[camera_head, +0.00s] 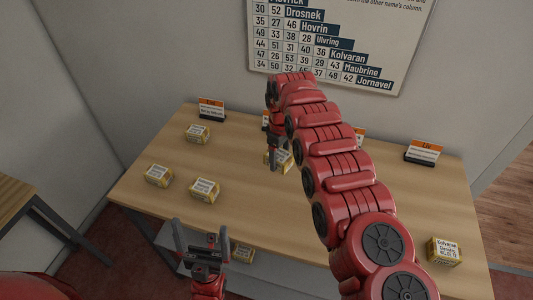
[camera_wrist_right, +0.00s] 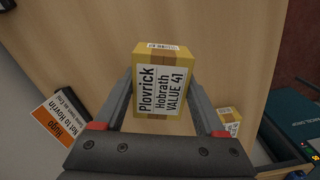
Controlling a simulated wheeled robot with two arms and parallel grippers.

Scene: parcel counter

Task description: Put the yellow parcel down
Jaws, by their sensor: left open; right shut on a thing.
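The yellow parcel (camera_wrist_right: 163,85) is between the fingers of my right gripper (camera_wrist_right: 160,100) in the right wrist view. Its white label reads Plovrick, Hobrath, VALUE 41. In the head view my right arm reaches over the table to its back middle, and the parcel (camera_head: 284,160) shows partly behind the right gripper (camera_head: 274,158). I cannot tell whether the parcel touches the tabletop. My left gripper (camera_head: 202,238) is open and empty at the table's front edge.
The wooden table (camera_head: 240,165) holds other labelled yellow parcels at left (camera_head: 158,175) and right (camera_head: 445,251). Name signs (camera_head: 423,152) stand along the back; a Hugo sign (camera_wrist_right: 62,118) is beside the held parcel. A wall chart (camera_head: 340,40) hangs behind. The right middle is fairly clear.

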